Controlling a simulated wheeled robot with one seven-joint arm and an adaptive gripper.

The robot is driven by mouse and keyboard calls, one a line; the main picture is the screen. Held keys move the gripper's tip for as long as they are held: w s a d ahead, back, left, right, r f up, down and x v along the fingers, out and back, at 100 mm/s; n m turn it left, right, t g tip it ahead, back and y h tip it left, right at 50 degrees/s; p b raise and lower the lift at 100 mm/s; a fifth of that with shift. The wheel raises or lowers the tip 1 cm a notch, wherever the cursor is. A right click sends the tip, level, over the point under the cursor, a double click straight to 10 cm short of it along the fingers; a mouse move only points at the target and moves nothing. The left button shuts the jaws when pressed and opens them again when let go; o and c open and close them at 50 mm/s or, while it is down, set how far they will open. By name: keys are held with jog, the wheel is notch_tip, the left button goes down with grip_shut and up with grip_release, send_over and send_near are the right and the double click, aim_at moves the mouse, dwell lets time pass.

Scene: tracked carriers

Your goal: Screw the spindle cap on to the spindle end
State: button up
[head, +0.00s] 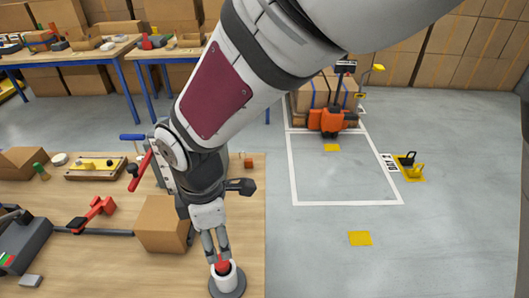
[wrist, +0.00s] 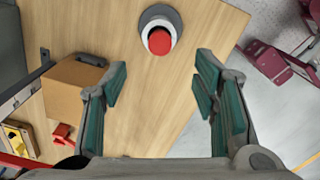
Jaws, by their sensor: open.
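A red cylindrical piece (wrist: 160,41), which looks like the spindle cap, stands in or on a white cylinder with a round grey base (wrist: 173,15). In the head view the red piece (head: 222,267) shows just below my fingertips, with the white cylinder (head: 225,280) under it near the bench's front right corner. My gripper (wrist: 160,85) is open and empty, its green-padded fingers spread wide. The red piece lies ahead of the gap, not between the pads. My gripper (head: 217,256) points down in the head view. I cannot tell for sure which part is the spindle end.
A cardboard box (head: 163,224) stands on the bench just left of my gripper. A dark grey machine (head: 22,245), a red clamp-like part (head: 96,212) and a wooden board with a yellow part (head: 96,168) lie farther left. Open floor (head: 310,245) lies right of the bench.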

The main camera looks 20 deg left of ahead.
jog(key=shift+r, duration=0.95)
jog(key=w+d+r+m+t, duration=0.1)
jog(key=w+d+r+m, duration=0.25)
jog(key=d, duration=0.35)
jog(key=w+d+r+m+t, duration=0.1)
jog(key=w+d+r+m, duration=0.1)
jog(key=d+r+m, duration=0.3)
jog(key=w+d+r+m+t, duration=0.1)
jog(key=w+d+r+m, duration=0.2)
jog(key=d, duration=0.5)
jog(key=s+d+r+m+t, duration=0.1)
jog(key=s+d+r+m, duration=0.2)
jog(key=d+m, duration=0.4)
jog(key=s+d+r+m+t, duration=0.1)
jog(key=s+d+r+m, duration=0.1)
jog(key=s+d+m, duration=0.4)
jog(key=d, duration=0.5)
jog(key=shift+d+r+m, duration=0.35)
jog(key=shift+r, duration=0.05)
